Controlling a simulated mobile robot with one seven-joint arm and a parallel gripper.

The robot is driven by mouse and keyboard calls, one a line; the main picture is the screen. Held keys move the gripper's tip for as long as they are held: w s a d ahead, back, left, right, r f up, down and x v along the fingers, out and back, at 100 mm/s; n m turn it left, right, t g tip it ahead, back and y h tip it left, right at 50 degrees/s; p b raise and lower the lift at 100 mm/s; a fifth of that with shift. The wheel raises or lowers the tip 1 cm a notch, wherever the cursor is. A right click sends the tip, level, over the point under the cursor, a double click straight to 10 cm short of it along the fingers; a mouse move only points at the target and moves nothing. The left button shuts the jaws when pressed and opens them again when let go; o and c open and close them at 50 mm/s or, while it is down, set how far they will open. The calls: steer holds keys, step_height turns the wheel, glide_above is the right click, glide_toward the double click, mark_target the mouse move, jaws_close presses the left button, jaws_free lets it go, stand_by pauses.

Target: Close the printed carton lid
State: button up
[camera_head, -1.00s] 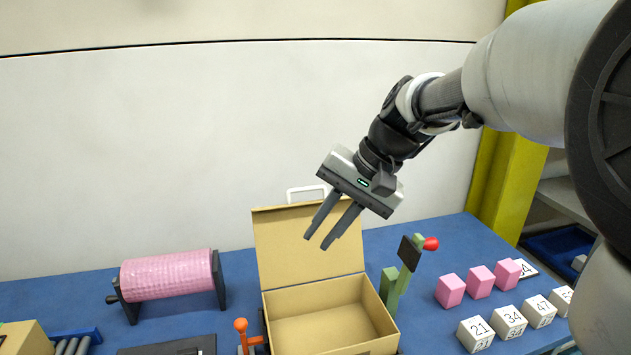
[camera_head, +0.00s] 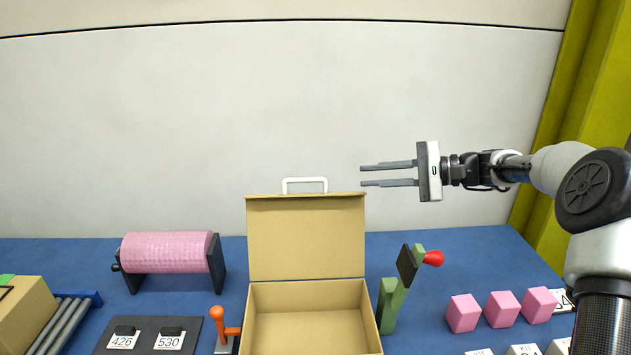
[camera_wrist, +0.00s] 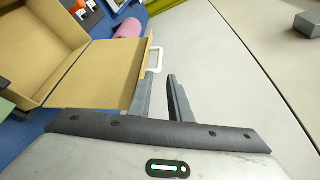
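The carton (camera_head: 312,318) stands open on the blue table, its inside empty. Its lid (camera_head: 306,238) stands upright at the back, with a white handle (camera_head: 305,185) on its top edge. In the wrist view the lid (camera_wrist: 98,75) and handle (camera_wrist: 153,60) lie to the left of and beyond the fingers. My gripper (camera_head: 388,175) points left in the head view, above and right of the lid's top right corner. Its two fingers are apart with nothing between them; they also show in the wrist view (camera_wrist: 163,98). No contact with the lid shows in the head view.
A green lever with a red knob (camera_head: 433,258) stands just right of the carton. An orange-handled lever (camera_head: 217,314) is at its left front. A pink roller (camera_head: 167,251) is at left, and pink blocks (camera_head: 503,307) are at right. A wall rises behind the table.

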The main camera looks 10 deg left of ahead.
mark_target(310, 179)
steer(key=p+x, duration=0.2)
steer(key=x, duration=1.5)
steer(key=shift+s+a+f, duration=0.1)
steer(key=shift+a+f, duration=0.05)
steer(key=shift+a, duration=0.1)
jaws_close()
